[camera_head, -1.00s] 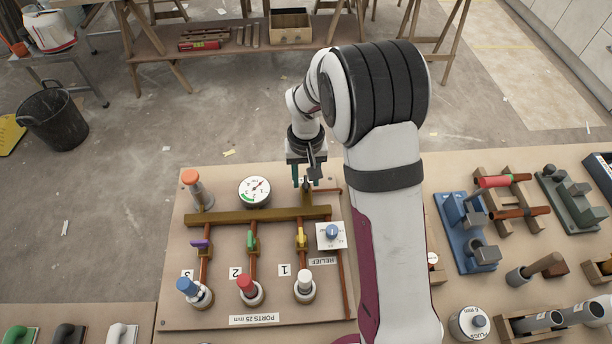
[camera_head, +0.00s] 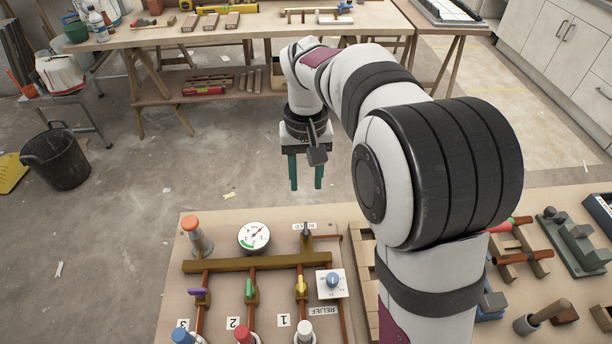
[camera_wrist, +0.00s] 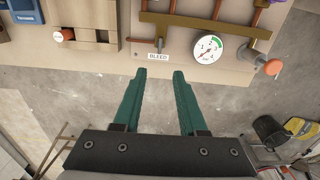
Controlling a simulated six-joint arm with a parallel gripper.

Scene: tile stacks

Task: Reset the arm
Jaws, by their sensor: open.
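My gripper (camera_head: 305,186) hangs in the air beyond the far edge of the pipe board, pointing down, with bare floor behind it in the head view. Its two green fingers are apart with nothing between them. In the wrist view the open fingers (camera_wrist: 158,75) point toward the board's edge, near the BLEED label (camera_wrist: 158,57). My arm reaches forward from the lower right of the head view and hides part of the bench.
The pipe board (camera_head: 222,312) carries a gauge (camera_head: 254,237), an orange-capped post (camera_head: 197,236), coloured valve handles and a relief dial (camera_head: 333,281). Tools and a blue vise lie at right, partly behind my arm. A wooden table (camera_head: 225,33) stands behind; a black bucket (camera_head: 57,157) stands on the floor.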

